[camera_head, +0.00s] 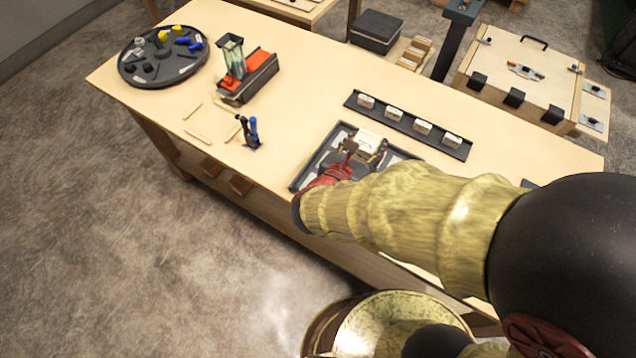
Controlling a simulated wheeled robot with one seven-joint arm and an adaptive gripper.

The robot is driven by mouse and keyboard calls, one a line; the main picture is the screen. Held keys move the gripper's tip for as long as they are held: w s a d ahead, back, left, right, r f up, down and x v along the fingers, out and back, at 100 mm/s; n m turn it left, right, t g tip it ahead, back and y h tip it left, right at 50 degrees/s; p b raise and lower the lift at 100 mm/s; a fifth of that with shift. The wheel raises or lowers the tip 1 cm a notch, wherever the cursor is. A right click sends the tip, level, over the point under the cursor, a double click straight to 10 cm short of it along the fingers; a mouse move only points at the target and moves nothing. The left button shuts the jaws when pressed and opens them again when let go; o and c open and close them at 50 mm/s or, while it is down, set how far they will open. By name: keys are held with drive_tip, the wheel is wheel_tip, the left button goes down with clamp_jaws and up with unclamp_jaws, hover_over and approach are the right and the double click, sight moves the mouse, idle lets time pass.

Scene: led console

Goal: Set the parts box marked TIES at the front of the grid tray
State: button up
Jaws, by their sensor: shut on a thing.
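The grid tray (313,165) is a dark, shallow tray on the wooden table, with pale patches in it. My gripper (362,158) is over this tray and appears shut on a small, pale-topped parts box (369,140). I cannot read a TIES mark on the box. My arm and wrist hide the tray's front right part and much of the box. I cannot tell whether the box touches the tray floor.
A dark rack (390,117) with several white-labelled boxes lies behind the tray. A blue-handled tool (250,133), wooden sticks (198,136), a red-and-black device (250,77) and a round dark tray (130,71) stand to the left. The table's front edge is close to the tray.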

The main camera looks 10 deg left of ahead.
drive_tip(key=s+a, duration=0.3)
drive_tip(key=s, duration=1.1)
drive_tip(key=shift+m+h, duration=0.3)
drive_tip(key=shift+h, duration=0.1)
drive_tip(key=w+a+f+b, duration=0.2)
drive_tip(key=w+f, duration=0.1)
drive_tip(key=w+a+f+b, duration=0.2)
drive_tip(key=w+a+f, duration=0.1)
drive_tip(key=w+a+f+b, duration=0.2)
drive_tip(key=w+f+b, duration=0.1)
drive_tip(key=w, duration=0.1)
drive_tip(key=shift+a, duration=0.4)
drive_tip(key=shift+w+a+f+b, duration=0.2)
drive_tip(key=shift+w+f+b, duration=0.1)
drive_tip(key=shift+f, duration=0.2)
drive_tip(key=shift+a+f+b, duration=0.1)
drive_tip(key=shift+f+b, duration=0.85)
drive_tip(key=shift+f, duration=0.55)
drive_tip(key=shift+f, duration=0.1)
drive_tip(key=o, duration=0.7)
drive_tip(key=shift+f, duration=0.1)
drive_tip(key=o, duration=0.5)
